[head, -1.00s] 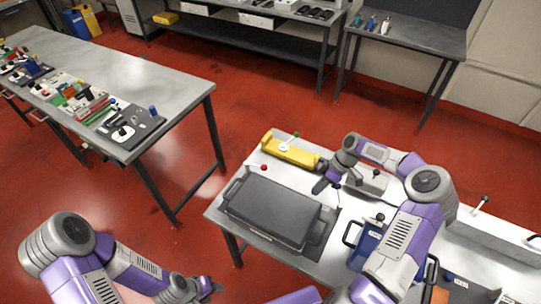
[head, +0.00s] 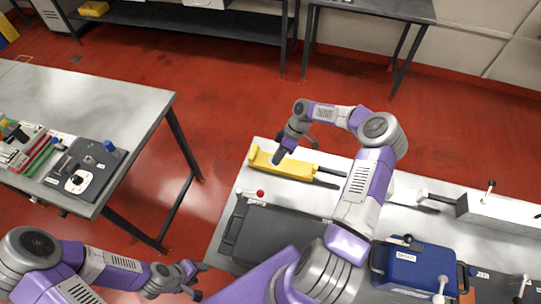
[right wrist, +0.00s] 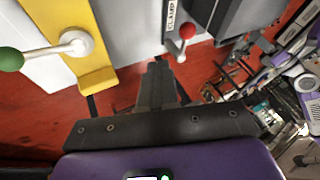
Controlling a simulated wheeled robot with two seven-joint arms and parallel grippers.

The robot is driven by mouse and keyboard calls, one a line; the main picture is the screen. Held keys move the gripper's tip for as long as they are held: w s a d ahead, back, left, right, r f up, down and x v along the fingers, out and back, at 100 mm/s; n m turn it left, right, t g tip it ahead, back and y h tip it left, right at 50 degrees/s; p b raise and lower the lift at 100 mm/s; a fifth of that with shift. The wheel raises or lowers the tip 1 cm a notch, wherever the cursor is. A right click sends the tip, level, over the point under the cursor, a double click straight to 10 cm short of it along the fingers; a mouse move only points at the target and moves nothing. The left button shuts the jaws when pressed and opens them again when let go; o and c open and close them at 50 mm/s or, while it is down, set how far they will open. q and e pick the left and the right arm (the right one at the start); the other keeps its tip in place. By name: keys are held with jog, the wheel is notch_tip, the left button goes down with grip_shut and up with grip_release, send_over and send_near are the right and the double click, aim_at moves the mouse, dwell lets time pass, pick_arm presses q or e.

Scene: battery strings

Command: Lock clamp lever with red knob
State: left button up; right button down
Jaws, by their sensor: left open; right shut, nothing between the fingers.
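The red knob (head: 260,193) of the clamp lever is by the far left corner of the dark grey case (head: 285,228). In the right wrist view the red knob (right wrist: 187,30) is on a short lever beside a grey strip labelled CLAMP (right wrist: 171,14). My right gripper (head: 279,158) is shut and empty, over the yellow block beyond the knob. In the right wrist view its fingers (right wrist: 154,68) are below and left of the knob, apart from it. My left gripper (head: 197,280) is open and empty, left of the near table.
The yellow block (head: 306,171) lies behind the case. Its white lever (right wrist: 72,43) has a green knob (right wrist: 10,59). A blue case (head: 415,268) stands right of my right arm. Another table (head: 120,95) stands left, across open red floor.

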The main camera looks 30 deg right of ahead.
aim_at(251, 193)
pick_arm(q)
jog(key=shift+w+r+p, duration=0.25)
jog(key=shift+r+p, duration=0.85)
pick_arm(e)
jog(key=s+a+f, duration=0.2)
jog(key=a+f, duration=0.5)
jog(key=shift+s+f, duration=0.2)
jog(key=shift+s, duration=0.05)
jog(key=shift+a, duration=0.1)
